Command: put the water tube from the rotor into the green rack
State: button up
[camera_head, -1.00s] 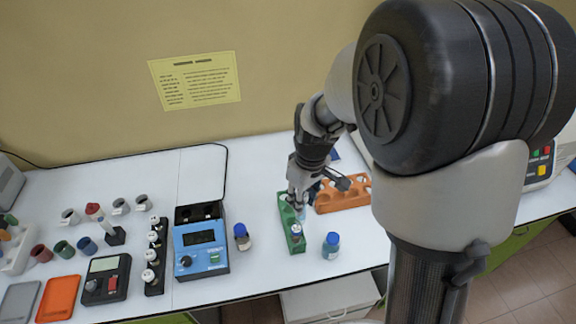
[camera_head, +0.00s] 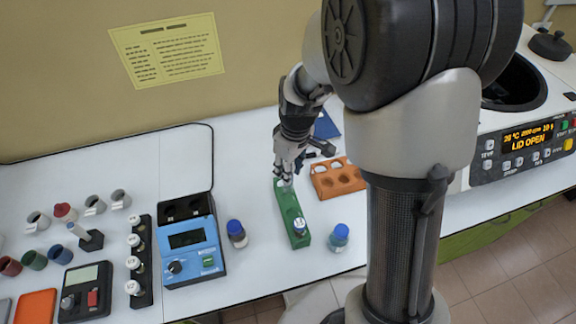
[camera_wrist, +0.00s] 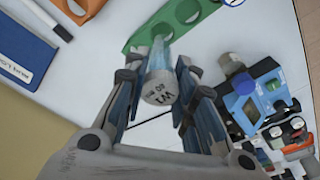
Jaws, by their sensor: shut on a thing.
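My gripper (camera_head: 286,176) is shut on the water tube, over the far end of the green rack (camera_head: 287,207). In the wrist view the tube's pale lettered cap (camera_wrist: 158,92) sits between the fingertips (camera_wrist: 157,74). Its light blue body (camera_wrist: 160,52) points toward the green rack (camera_wrist: 142,37). I cannot tell whether its lower end is inside a hole or above it. Another capped tube (camera_head: 299,226) stands in the rack's near end. The centrifuge bowl (camera_head: 513,85) is open at the right; its rotor cannot be made out.
An orange rack (camera_head: 340,180) with empty holes stands right of the green rack. Blue-capped bottles stand at its left (camera_head: 236,233) and near right (camera_head: 340,237). A blue instrument (camera_head: 190,250) and a black vial stand (camera_head: 140,265) are further left.

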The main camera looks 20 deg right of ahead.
aim_at(288, 188)
jog(key=shift+f+b, duration=3.25)
jog(key=shift+f, duration=1.4)
jog(key=o, duration=1.2)
jog(key=shift+c, duration=0.2)
jog(key=r, duration=0.8)
jog(key=s+r, duration=0.1)
jog(key=r, duration=0.3)
jog(key=shift+s+d+r, duration=0.1)
jog(key=shift+d+r, duration=0.05)
jog(key=shift+d, duration=0.25)
jog(key=s+r+m+t, duration=0.1)
jog(key=s+r+m, duration=0.2)
jog(key=s, duration=0.7)
jog(key=s+r+m+t, duration=0.2)
jog(key=s+r+m, duration=0.2)
jog(key=s, duration=0.6)
jog(key=shift+a+r+h, duration=0.35)
jog(key=shift+r+h, duration=0.05)
jog(key=shift+r, duration=0.4)
